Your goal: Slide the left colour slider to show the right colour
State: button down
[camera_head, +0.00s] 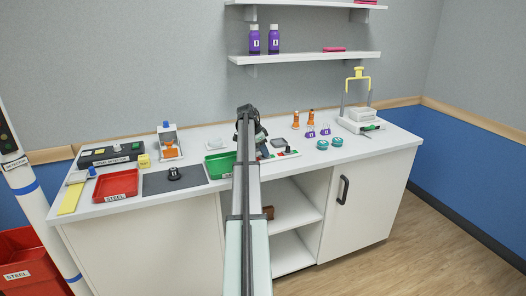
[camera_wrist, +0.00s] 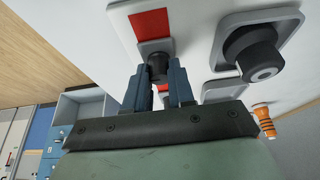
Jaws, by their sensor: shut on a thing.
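In the wrist view, my gripper (camera_wrist: 158,84) has its two blue fingers closed around a small dark slider knob (camera_wrist: 157,64) on a white panel (camera_wrist: 198,24). A red colour window (camera_wrist: 150,22) sits on the panel just beyond that knob. In the head view, the panel (camera_head: 287,155) shows small red and green patches on the worktop, partly hidden behind my arm. My gripper's fingertips are hidden in the head view. I cannot tell which patch belongs to which slider.
A large dark round knob (camera_wrist: 258,55) stands on a grey plate right of the held knob. A green tray (camera_head: 220,165) lies left of my arm, a red tray (camera_head: 116,184) farther left. Orange bottles (camera_head: 310,117) and small flasks (camera_head: 325,130) stand to the right.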

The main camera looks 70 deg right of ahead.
aim_at(259, 159)
jog(key=shift+s+d, duration=1)
jog(key=shift+s, duration=0.05)
jog(key=c, duration=1)
grip_release()
jog(key=shift+o, duration=0.2)
jog(key=v, duration=1.3)
jog(key=shift+r, duration=0.35)
jog(key=shift+a, duration=0.1)
